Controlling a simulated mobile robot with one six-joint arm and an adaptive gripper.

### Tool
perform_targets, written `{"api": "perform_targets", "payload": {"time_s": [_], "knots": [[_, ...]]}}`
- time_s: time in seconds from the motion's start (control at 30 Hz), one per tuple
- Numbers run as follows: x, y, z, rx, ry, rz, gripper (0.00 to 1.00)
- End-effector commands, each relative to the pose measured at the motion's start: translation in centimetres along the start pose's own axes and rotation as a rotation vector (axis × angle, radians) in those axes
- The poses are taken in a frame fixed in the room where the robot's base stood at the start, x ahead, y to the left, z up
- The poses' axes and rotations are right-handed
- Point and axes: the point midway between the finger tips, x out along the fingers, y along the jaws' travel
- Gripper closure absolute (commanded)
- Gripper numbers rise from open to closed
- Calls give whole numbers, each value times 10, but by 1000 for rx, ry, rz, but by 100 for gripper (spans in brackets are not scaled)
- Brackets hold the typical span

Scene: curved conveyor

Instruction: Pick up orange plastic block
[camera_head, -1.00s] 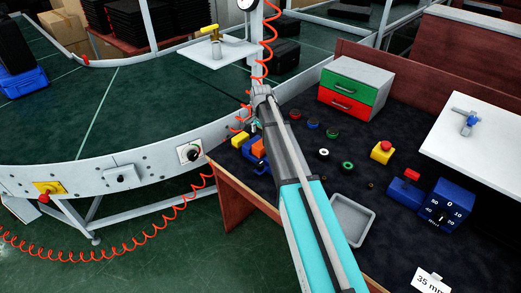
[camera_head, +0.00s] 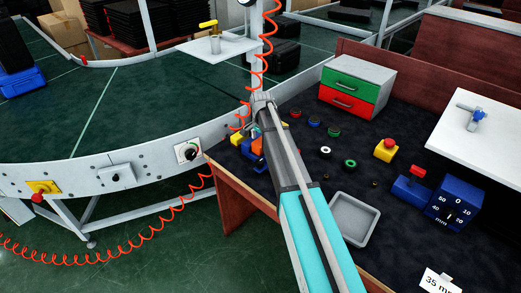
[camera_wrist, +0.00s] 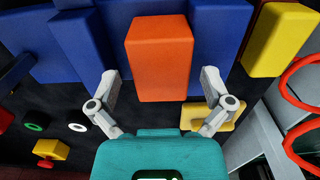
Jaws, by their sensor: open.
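The orange plastic block (camera_wrist: 160,58) stands in the middle of the wrist view, in front of blue blocks. In the head view, a small part of the orange block (camera_head: 256,146) shows beside my arm, at the table's left edge. My gripper (camera_wrist: 160,90) is open, with its two fingers spread to the left and right of the orange block's lower part. No contact between fingers and block can be made out. In the head view my arm hides the gripper and most of the blocks.
Blue blocks (camera_wrist: 82,45) stand close behind and beside the orange block. A yellow block (camera_wrist: 275,38) is to the right, with a coiled red hose (camera_wrist: 290,95) near it. In the head view, a grey tray (camera_head: 353,218) and a drawer box (camera_head: 355,87) stand on the dark table.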

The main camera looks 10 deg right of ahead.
Motion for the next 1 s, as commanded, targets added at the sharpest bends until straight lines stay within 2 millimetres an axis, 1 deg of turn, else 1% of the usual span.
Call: {"api": "perform_targets", "payload": {"time_s": [0.6,0.77,0.8,0.97,1.0], "knots": [[1,0,0,0,0,0,0],[1,0,0,0,0,0,30],[1,0,0,0,0,0,37],[1,0,0,0,0,0,67],[1,0,0,0,0,0,74]]}}
